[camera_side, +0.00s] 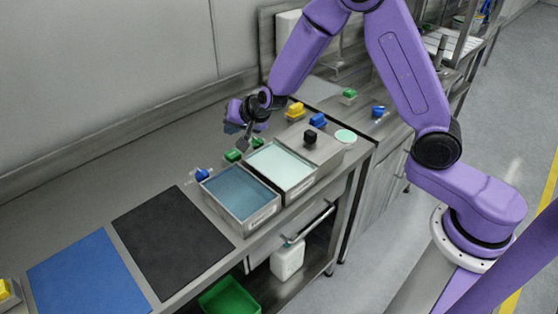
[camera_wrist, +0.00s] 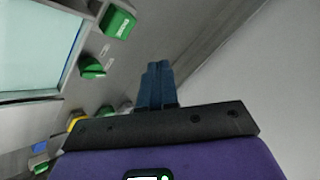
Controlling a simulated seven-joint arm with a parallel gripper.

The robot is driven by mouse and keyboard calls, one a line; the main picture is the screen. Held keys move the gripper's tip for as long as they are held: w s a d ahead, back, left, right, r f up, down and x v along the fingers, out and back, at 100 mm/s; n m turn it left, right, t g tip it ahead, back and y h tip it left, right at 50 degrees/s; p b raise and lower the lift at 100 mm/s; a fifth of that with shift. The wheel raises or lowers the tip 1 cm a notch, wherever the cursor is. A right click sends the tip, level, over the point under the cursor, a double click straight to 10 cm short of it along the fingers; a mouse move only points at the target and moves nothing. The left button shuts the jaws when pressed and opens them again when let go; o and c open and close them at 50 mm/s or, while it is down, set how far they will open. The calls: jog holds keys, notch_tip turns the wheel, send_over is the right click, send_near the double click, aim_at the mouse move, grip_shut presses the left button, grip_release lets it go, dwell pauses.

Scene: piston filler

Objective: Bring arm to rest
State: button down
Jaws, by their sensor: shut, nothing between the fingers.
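My purple arm reaches over the back of the steel counter (camera_side: 150,130). In the wrist view the dark blue fingers of my gripper (camera_wrist: 156,72) lie together, shut and empty. Nothing is held. In the side view a small grey part hangs just below the wrist; I cannot tell what it is.
A blue-filled tray (camera_side: 268,212) and a pale-filled tray (camera_side: 311,183) stand below. Green blocks (camera_side: 232,155), a blue block (camera_side: 202,174) and a yellow block (camera_side: 295,110) sit nearby. A black mat (camera_side: 170,240) and blue mat (camera_side: 90,275) lie bare at left. The wall is behind.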

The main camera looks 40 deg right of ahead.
jog(key=s+a+r+n+g+y, duration=0.25)
jog(key=s+n, duration=0.25)
jog(key=s, duration=0.5)
jog(key=s+a+r+n+g+y, duration=0.1)
jog(key=s+a+r+n+g, duration=0.4)
jog(key=s, duration=0.6)
jog(key=s+d+n+g+h, duration=0.1)
jog(key=s+d+n+h, duration=0.3)
jog(key=s+d+n, duration=0.6)
jog(key=s+d, duration=0.5)
jog(key=s, duration=0.5)
jog(key=shift+d+r, duration=0.3)
jog(key=shift+d, duration=0.05)
jog(key=shift+g, duration=0.25)
